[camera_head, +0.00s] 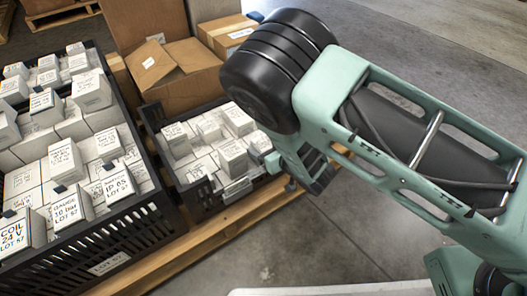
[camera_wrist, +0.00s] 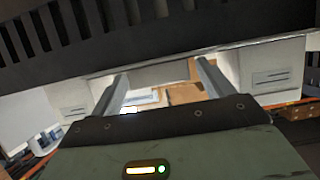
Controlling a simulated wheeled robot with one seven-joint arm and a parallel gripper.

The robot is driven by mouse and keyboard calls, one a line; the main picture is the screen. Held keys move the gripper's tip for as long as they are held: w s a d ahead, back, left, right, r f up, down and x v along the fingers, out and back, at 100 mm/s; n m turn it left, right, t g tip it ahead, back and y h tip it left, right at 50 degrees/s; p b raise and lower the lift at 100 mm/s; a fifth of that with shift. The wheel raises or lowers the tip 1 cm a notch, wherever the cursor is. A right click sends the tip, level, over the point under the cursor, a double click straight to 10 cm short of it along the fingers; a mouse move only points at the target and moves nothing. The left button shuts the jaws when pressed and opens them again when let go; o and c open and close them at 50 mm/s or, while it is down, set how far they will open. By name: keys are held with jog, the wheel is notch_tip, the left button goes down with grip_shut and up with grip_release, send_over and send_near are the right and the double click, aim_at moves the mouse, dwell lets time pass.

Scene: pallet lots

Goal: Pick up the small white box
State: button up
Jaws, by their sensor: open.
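Several small white boxes with printed labels fill the smaller black crate (camera_head: 203,203); one white box (camera_head: 232,157) stands near its right side, close to my gripper. I cannot tell which box is the task's one. My gripper (camera_wrist: 161,70) is open, with its two fingers apart in the wrist view. In the head view my arm largely hides it at the crate's right edge. In the wrist view, white boxes show left (camera_wrist: 68,116) and right (camera_wrist: 272,68) of the fingers. A greyish surface lies between the fingertips; I cannot tell if it is a box.
A larger black crate (camera_head: 112,236) full of white boxes stands at left. An open cardboard box (camera_head: 180,72) and other cartons stand behind. The crates rest on a wooden pallet (camera_head: 195,243). Concrete floor (camera_head: 345,235) at right is clear. A dark slatted wall (camera_wrist: 120,30) crosses the wrist view.

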aim_at(260, 142)
jog(key=b+x, duration=0.2)
jog(key=x, duration=0.1)
jog(key=shift+a+f, duration=0.15)
jog(key=shift+w+a, duration=0.1)
jog(key=shift+w, duration=0.15)
